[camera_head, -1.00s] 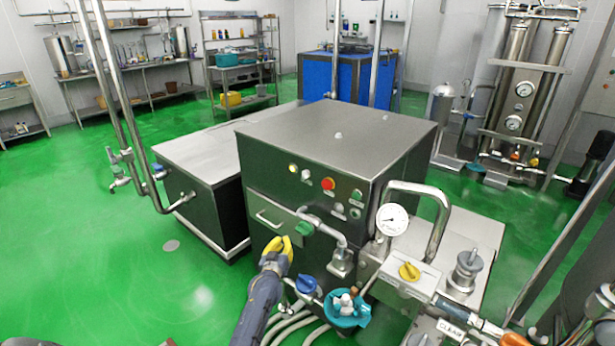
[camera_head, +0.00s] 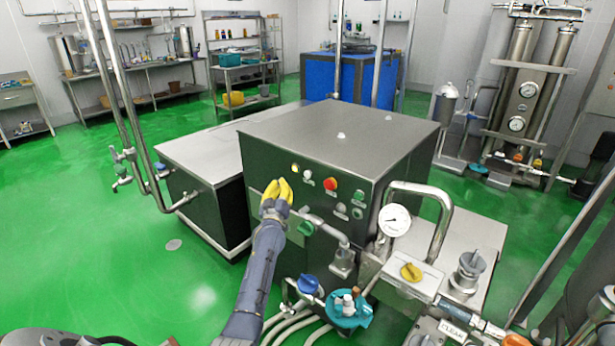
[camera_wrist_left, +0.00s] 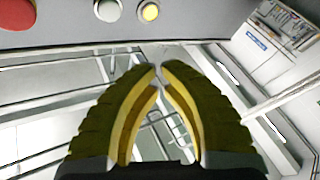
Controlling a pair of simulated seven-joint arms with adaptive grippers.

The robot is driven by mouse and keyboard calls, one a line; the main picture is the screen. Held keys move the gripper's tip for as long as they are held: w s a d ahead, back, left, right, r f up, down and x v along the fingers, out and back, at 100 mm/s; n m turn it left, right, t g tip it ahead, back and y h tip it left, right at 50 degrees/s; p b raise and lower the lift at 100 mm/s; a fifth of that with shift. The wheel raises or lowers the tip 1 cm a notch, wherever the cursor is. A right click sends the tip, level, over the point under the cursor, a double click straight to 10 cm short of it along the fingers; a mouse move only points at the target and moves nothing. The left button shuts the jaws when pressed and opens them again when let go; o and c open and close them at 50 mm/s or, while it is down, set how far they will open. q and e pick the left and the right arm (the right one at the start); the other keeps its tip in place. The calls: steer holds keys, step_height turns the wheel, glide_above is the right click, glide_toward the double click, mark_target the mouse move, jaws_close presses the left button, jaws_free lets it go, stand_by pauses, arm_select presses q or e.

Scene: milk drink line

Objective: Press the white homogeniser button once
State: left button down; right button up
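The homogeniser (camera_head: 300,230) is a dark green box with a steel top in the middle of the head view. Its front panel carries a pale white button (camera_head: 308,173) between a lit yellowish lamp (camera_head: 294,168) and a red mushroom button (camera_head: 330,184). In the left wrist view the white button (camera_wrist_left: 107,9) is at the top edge, between the red button (camera_wrist_left: 15,12) and the lit lamp (camera_wrist_left: 149,11). My left gripper (camera_head: 284,182) has yellow fingers, tips together and empty, just below and left of the white button, apart from it in the left wrist view (camera_wrist_left: 159,69).
A green button (camera_head: 358,195) is right of the red one. A pressure gauge (camera_head: 394,220) stands at the right.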

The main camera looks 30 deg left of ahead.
arm_select(q)
steer(key=shift+w, duration=0.15)
steer(key=w+d, duration=0.1)
steer(key=w, duration=0.7)
steer(key=shift+w+d, duration=0.15)
steer(key=shift+d, duration=0.2)
steer(key=shift+w, duration=0.25)
stand_by(1.5)
steer(key=shift+w+d, duration=0.1)
steer(key=shift+w, duration=0.1)
steer(key=shift+w, duration=0.45)
stand_by(1.0)
steer(key=shift+s, duration=0.85)
steer(key=shift+s, duration=0.15)
steer(key=shift+s+a, duration=0.2)
steer(key=shift+s, duration=0.6)
steer(key=shift+s+a, duration=0.15)
steer(key=shift+s, duration=0.6)
steer(key=shift+s+a, duration=0.2)
steer(key=shift+s, duration=0.6)
